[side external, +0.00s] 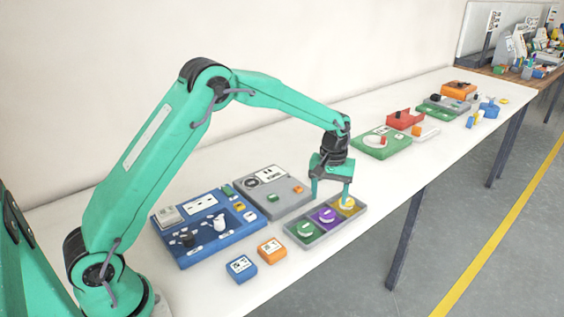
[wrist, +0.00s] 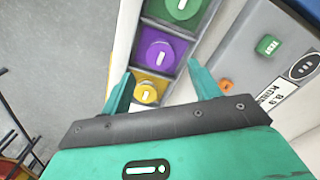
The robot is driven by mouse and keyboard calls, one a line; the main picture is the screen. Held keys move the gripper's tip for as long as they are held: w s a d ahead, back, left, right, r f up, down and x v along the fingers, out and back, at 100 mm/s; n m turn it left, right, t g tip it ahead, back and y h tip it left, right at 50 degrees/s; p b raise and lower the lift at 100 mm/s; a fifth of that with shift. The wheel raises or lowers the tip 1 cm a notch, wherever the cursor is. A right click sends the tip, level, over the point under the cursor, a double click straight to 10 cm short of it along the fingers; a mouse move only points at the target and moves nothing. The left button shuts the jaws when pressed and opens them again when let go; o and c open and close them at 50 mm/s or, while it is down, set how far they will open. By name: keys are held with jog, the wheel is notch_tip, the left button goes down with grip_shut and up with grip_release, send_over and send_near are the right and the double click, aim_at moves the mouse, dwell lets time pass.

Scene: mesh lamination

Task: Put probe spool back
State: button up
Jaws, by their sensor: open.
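A grey tray (side external: 305,240) on the bench has three coloured compartments: green, purple and yellow. A green spool (side external: 304,229) lies in the green one and a purple spool (side external: 326,215) in the purple one. A yellow spool (wrist: 147,92) lies in the yellow compartment, partly behind a finger in the side view. I cannot tell which is the probe spool. My gripper (side external: 331,200) is open, pointing down over the purple and yellow end of the tray. In the wrist view the yellow spool shows between its fingers (wrist: 160,72), which hold nothing.
A blue panel (side external: 232,236) with small parts and a grey box (side external: 292,204) stand left of the tray. A blue block (side external: 241,268) and an orange block (side external: 271,250) sit near the front edge. A green station (side external: 368,149) stands farther right, with bare bench between.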

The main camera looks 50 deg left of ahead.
aim_at(325, 214)
notch_tip(325, 214, up, 6)
dwell(0.4)
jog(key=shift+r, duration=0.15)
dwell(0.3)
jog(key=s+a+r+m+t, duration=0.1)
jog(key=s+r+m+t, duration=0.2)
jog(key=s+r, duration=1.1)
jog(key=s+f+m+t, duration=0.1)
jog(key=s+m, duration=0.1)
jog(key=s, duration=0.7)
jog(key=s+a+f+m+t, duration=0.1)
jog(key=s+f, duration=0.1)
jog(key=s, duration=0.7)
jog(key=shift+s+m+t, duration=0.2)
jog(key=shift+m+t, duration=0.1)
jog(key=shift+m, duration=0.1)
